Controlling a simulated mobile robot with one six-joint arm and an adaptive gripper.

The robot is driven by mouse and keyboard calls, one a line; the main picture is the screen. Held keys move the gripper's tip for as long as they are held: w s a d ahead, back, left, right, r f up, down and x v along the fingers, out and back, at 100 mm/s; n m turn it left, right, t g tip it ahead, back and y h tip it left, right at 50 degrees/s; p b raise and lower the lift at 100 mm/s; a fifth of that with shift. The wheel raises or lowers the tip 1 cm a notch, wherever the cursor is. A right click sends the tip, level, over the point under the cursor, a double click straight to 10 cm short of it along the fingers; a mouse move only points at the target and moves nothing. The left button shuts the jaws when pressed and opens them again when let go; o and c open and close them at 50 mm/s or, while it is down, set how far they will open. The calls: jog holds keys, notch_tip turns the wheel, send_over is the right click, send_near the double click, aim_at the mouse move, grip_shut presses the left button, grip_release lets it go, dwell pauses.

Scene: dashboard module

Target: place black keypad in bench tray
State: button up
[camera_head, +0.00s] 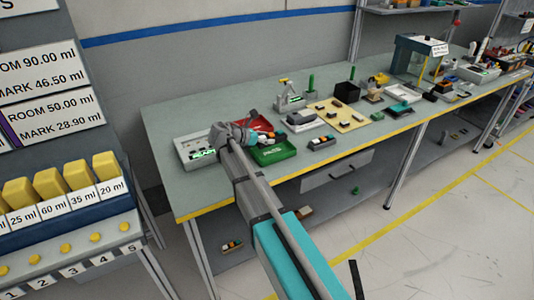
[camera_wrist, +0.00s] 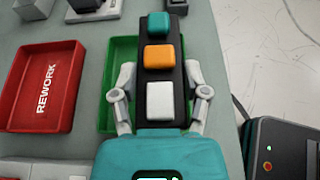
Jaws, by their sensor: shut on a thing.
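The black keypad (camera_wrist: 160,75) is a long dark bar with teal, orange and white square keys. My gripper (camera_wrist: 162,93) is shut on it, one finger on each long side, in the wrist view. The green tray (camera_wrist: 108,70) lies below the keypad, which hides much of its middle. The keypad's far end reaches past the tray's far edge in the picture. I cannot tell the height of the keypad above the tray.
A red tray (camera_wrist: 40,90) marked REWORK lies left of the green tray. A pale device (camera_head: 196,151) stands at the bench's left. The bench's front edge (camera_head: 240,199) is yellow.

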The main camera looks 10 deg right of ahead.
aim_at(268, 153)
jog(key=shift+w+d+f+b, duration=0.2)
jog(key=shift+w+f+b, duration=0.35)
jog(key=shift+f, duration=0.15)
jog(key=shift+w+d+f+b, duration=0.2)
jog(key=shift+w+f+b, duration=0.3)
jog(key=shift+f, duration=0.2)
jog(key=shift+w, duration=0.1)
jog(key=shift+w+d+f+b, duration=0.1)
jog(key=shift+w+f+b, duration=0.2)
jog(key=shift+f+b, duration=1.65)
jog(key=shift+f, duration=0.05)
jog(key=shift+f, duration=0.1)
jog(key=o, duration=1.2)
